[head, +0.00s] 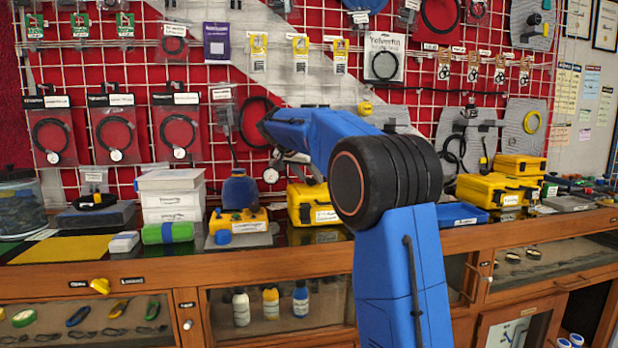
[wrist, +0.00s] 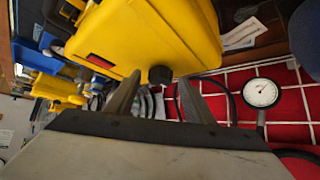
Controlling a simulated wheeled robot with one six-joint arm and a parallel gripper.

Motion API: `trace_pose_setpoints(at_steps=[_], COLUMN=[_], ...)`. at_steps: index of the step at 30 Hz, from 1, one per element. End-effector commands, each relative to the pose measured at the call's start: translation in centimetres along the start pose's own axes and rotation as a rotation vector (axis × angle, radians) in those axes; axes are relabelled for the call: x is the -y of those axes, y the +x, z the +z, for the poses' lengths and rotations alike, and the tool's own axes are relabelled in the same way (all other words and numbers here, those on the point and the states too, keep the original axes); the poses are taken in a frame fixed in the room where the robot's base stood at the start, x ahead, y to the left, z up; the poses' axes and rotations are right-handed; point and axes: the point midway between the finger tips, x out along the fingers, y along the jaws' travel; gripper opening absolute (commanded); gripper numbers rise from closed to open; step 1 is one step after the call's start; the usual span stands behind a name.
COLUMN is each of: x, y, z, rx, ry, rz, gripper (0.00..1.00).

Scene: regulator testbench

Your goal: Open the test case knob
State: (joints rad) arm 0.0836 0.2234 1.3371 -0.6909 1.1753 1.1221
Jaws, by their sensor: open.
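A yellow case (wrist: 150,30) fills the upper middle of the wrist view, with a red patch on its face. A black round knob (wrist: 160,74) sits on its lower edge. My gripper (wrist: 160,79) is open, with one finger on each side of the knob; nothing is held. I cannot tell whether either finger touches it. In the head view, a yellow case (head: 312,203) stands on the counter, partly behind my blue arm; it is probably the same case. The gripper's fingers are hidden in that view.
A dial gauge (wrist: 261,93) hangs on the red grid wall close to my gripper. A smaller yellow box (head: 240,222), white boxes (head: 171,195) and more yellow cases (head: 489,190) stand along the wooden counter (head: 285,258). Packaged hoses crowd the wall behind.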

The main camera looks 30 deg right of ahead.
Motion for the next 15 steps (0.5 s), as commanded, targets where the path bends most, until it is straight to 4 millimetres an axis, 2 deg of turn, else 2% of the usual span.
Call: trace_pose_setpoints(at_steps=[6, 11, 12, 15], x=[0.0, 0.0, 0.0, -0.01], y=[0.01, 0.0, 0.0, -0.01], z=[-0.01, -0.02, -0.02, -0.03], rx=[0.0, 0.0, 0.0, 0.0], ry=[0.0, 0.0, 0.0, 0.0], rz=[0.0, 0.0, 0.0, -0.001], gripper=[0.48, 0.1, 0.07, 0.07])
